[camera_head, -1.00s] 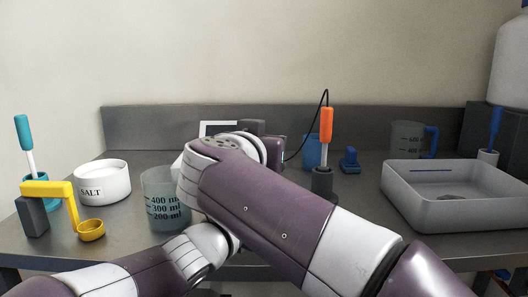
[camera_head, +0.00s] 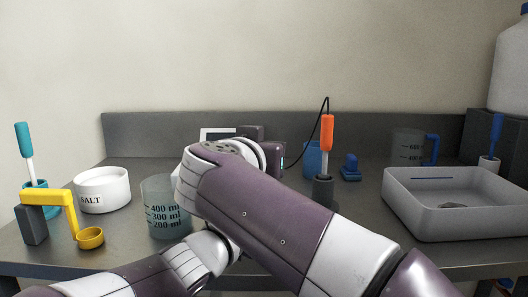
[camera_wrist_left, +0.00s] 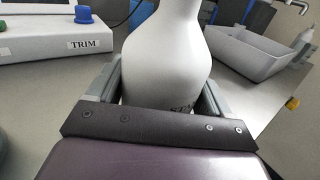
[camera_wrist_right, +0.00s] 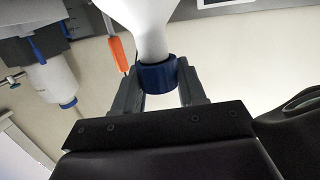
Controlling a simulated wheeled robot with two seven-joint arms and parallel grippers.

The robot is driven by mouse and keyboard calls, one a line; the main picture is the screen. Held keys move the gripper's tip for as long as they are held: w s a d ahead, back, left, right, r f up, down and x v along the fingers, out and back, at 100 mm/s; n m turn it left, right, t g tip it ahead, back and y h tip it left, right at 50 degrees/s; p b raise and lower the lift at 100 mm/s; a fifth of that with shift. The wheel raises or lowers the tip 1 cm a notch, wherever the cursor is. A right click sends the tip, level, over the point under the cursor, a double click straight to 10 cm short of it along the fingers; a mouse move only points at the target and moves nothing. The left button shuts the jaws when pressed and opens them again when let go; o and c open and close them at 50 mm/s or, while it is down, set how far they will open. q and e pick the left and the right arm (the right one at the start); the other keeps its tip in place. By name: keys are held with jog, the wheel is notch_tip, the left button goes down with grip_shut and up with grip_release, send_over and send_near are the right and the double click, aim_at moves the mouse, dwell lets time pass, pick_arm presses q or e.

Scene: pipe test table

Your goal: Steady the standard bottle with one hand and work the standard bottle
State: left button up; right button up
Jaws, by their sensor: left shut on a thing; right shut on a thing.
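The standard bottle (camera_wrist_left: 165,65) is white, with a rounded body and narrower neck; part of its dark lettering shows low on its front in the left wrist view. My left gripper (camera_wrist_left: 160,84) is shut on its body, one finger on each side. In the right wrist view, the bottle's white neck (camera_wrist_right: 143,25) meets a blue cap (camera_wrist_right: 158,78). My right gripper (camera_wrist_right: 160,84) is shut on this cap. In the head view my arms hide both grippers and nearly all of the bottle.
A graduated beaker (camera_head: 160,190) stands close to my arms, beside a salt bowl (camera_head: 102,190) and a yellow scoop (camera_head: 88,238). An orange-handled probe (camera_head: 326,135) stands behind my arm. A grey basin (camera_head: 445,222) is at right. A box marked TRIM (camera_wrist_left: 75,45) has a blue knob.

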jog(key=shift+s+d+r, duration=0.1)
jog(key=shift+r, duration=0.25)
dwell(0.7)
jog(key=shift+f, duration=1.15)
dwell(1.2)
dwell(0.5)
jog(key=r, duration=0.5)
jog(key=shift+w+a+r, duration=0.1)
jog(key=shift+w+a, duration=0.1)
jog(key=shift+a, duration=0.05)
jog(key=shift+s+d+f, duration=0.15)
jog(key=shift+f, duration=1.6)
jog(key=shift+r, duration=0.1)
